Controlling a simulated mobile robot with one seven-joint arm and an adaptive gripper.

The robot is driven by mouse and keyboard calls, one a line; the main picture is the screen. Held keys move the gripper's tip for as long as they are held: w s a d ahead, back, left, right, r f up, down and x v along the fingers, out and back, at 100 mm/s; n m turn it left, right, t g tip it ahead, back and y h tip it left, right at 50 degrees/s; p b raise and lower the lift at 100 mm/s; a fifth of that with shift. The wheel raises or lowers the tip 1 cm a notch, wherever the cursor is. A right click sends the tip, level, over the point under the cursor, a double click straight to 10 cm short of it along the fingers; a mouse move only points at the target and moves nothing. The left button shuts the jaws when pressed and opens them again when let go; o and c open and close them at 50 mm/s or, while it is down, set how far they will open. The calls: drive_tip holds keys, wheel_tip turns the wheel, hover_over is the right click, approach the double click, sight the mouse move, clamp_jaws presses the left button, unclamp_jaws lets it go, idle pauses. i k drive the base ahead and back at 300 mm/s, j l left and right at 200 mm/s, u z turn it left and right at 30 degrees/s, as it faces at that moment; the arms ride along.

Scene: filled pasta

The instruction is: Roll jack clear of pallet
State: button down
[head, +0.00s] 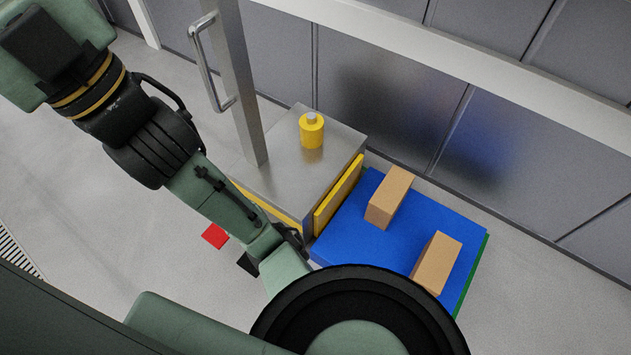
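The jack is a grey metal box (275,178) with a tall upright post (239,85) and a bar handle (200,62) on the post's left side. A yellow cylinder with a grey tip (312,131) stands on its top. A yellow plate (338,195) is on the side facing the pallet. The blue pallet (345,226) lies right beside that side; any contact or fork under it is hidden. My arm crosses the left of the view, in front of the jack's lower left corner. I cannot make out my gripper's fingers or their state.
Two brown boxes (389,197) (437,262) stand on the pallet, with a green edge (472,275) along its right side. A grey panelled wall (390,95) runs behind. A red square (215,236) lies on the floor. Pale floor (95,215) to the left looks clear.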

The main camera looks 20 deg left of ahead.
sight(289, 170)
drive_tip(key=j+u, duration=0.7)
drive_tip(key=j, duration=0.25)
drive_tip(key=k, duration=0.05)
